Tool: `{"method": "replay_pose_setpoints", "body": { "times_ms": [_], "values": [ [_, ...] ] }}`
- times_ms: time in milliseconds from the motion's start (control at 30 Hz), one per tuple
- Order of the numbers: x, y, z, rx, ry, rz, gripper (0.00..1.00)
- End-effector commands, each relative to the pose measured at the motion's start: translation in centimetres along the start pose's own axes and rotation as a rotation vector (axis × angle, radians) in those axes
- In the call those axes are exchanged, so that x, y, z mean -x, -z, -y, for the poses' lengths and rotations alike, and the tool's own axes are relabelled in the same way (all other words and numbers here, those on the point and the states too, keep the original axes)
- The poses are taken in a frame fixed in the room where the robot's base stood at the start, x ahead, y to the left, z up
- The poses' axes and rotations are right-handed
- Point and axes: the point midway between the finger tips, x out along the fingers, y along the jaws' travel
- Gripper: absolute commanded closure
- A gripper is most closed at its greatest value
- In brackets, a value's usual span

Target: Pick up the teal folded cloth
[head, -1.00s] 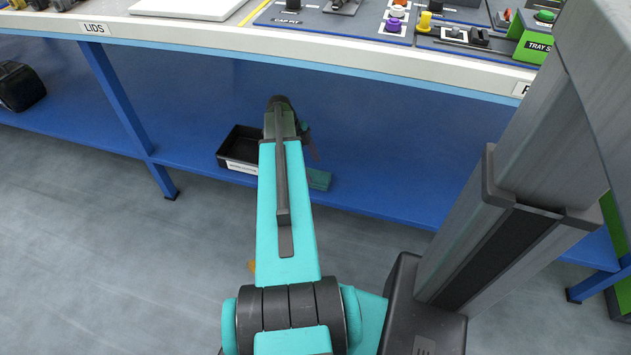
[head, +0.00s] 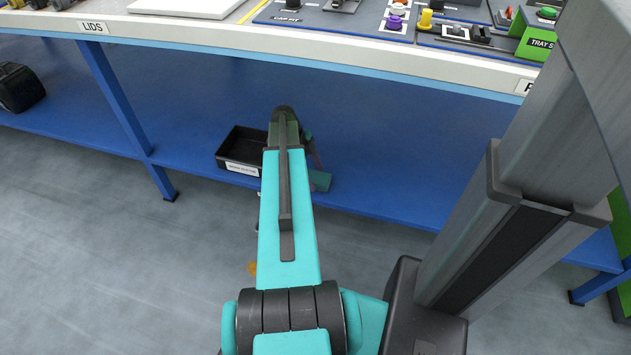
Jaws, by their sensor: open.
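The teal folded cloth (head: 320,181) lies on the blue lower shelf, near its front edge, just right of my forearm. Its left part is hidden behind my arm. My gripper (head: 316,158) is mostly hidden behind the end of my arm; only a thin dark part of it shows, just above and left of the cloth. It is open. I cannot tell how far above the cloth it is, and I see nothing held in it.
A black bin (head: 241,148) with a white label stands on the lower shelf (head: 400,170), left of my arm. The worktop edge (head: 300,45) overhangs the shelf. A blue leg (head: 119,105) stands at left. The shelf right of the cloth is clear.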

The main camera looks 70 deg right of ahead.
Motion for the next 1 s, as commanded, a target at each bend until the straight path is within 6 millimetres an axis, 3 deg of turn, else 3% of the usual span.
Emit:
{"method": "replay_pose_setpoints", "body": {
  "times_ms": [900,1000],
  "values": [
    [-0.45,-0.24,-0.01,0.001,0.0,0.0,0.27],
    [-0.45,-0.24,-0.01,0.001,0.0,0.0,0.44]
  ]
}}
